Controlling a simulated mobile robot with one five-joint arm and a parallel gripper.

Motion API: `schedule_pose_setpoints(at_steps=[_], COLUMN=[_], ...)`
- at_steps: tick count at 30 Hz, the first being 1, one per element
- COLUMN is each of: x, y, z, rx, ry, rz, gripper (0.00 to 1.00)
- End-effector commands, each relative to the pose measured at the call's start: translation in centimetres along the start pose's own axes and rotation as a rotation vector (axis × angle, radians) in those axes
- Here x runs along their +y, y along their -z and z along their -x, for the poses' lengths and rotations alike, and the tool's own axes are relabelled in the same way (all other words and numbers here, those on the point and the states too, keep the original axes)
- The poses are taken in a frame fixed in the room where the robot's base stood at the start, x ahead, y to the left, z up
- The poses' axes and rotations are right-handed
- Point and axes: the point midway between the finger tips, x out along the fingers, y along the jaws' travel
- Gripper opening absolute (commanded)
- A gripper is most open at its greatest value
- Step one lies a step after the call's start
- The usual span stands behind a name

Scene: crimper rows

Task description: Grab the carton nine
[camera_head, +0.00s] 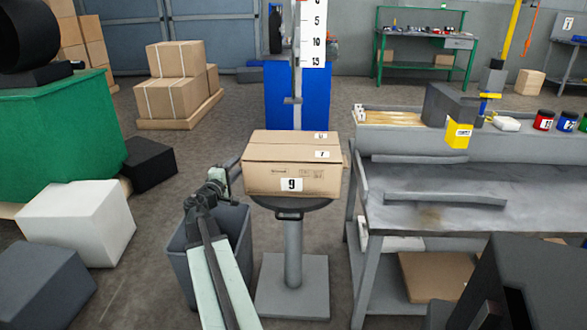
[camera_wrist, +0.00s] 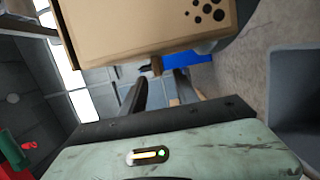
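Carton nine (camera_head: 262,179) is a closed brown cardboard box with a white "9" label on its front. It rests on a round dark stool top on a grey pedestal (camera_head: 293,250). My gripper (camera_head: 221,178) is just left of the carton in the head view. In the wrist view, a brown carton side with dark round holes (camera_wrist: 150,25) fills the top, beyond the fingers. The two dark fingers (camera_wrist: 160,88) are apart, with nothing visibly held between them. Whether a finger touches the carton cannot be told.
A grey bin (camera_head: 240,250) stands under my arm, left of the pedestal. A grey workbench (camera_head: 450,190) is close on the right. White (camera_head: 80,222) and dark boxes lie on the floor at left. A blue cabinet (camera_head: 297,95) is behind the carton.

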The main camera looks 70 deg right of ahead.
Motion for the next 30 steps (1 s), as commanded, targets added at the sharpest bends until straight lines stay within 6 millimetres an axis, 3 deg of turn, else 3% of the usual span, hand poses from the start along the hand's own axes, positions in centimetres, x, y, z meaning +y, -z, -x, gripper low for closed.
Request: schedule_pose_setpoints(at_steps=[7, 14, 18, 30], x=[0.1, 0.1, 0.1, 0.1], y=[-0.2, -0.3, -0.3, -0.2], z=[-4.3, -4.5, -4.4, -4.4], rx=[0.0, 0.001, 0.001, 0.001], ry=[0.0, 0.001, 0.001, 0.001], rz=[-0.001, -0.001, -0.001, -0.001], gripper=[0.36, 0.36, 0.0, 0.0])
